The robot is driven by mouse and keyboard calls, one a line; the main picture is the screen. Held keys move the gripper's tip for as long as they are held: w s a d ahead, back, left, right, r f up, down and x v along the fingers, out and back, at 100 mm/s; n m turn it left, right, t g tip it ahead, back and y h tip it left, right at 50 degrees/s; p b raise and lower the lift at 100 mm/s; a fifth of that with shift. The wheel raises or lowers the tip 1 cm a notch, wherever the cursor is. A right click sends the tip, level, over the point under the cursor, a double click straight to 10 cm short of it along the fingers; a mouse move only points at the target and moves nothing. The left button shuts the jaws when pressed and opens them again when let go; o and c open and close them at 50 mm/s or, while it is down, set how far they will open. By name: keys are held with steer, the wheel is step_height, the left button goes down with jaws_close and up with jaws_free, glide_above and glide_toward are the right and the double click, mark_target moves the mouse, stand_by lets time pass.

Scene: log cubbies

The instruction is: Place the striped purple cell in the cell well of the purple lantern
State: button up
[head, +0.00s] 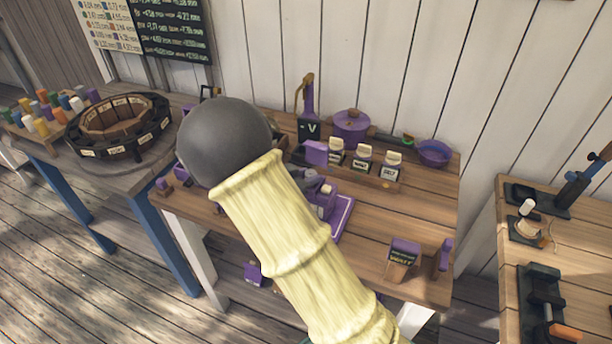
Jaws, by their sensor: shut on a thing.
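My yellow, bamboo-like arm with its dark grey round joint crosses the middle of the head view. My gripper does not show; it seems hidden behind the arm. I cannot make out the striped purple cell or what my gripper holds. The purple lantern cannot be told for certain. A purple and grey device (319,196) stands partly behind my arm on the middle table, with a purple tray edge (346,213) beside it. A tall purple object (308,98) stands at the back of that table, behind a dark block marked V. No cell well can be seen.
A purple pot (351,126), several labelled jars (362,158) and a purple bowl (434,153) stand at the back. A small labelled bin (402,257) is at the front right. A dark ring rack (118,127) and several coloured cylinders (41,127) are left. The table's right middle is clear.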

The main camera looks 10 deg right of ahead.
steer(key=shift+s+f, duration=0.2)
steer(key=shift+f, duration=0.4)
steer(key=o, duration=1)
steer(key=shift+s+f, duration=0.1)
steer(key=shift+f, duration=0.1)
steer(key=shift+c, duration=0.2)
steer(key=shift+r, duration=0.6)
steer(key=shift+o, duration=0.2)
steer(key=v, duration=1.2)
steer(key=shift+w+r, duration=0.2)
steer(key=shift+w, duration=0.05)
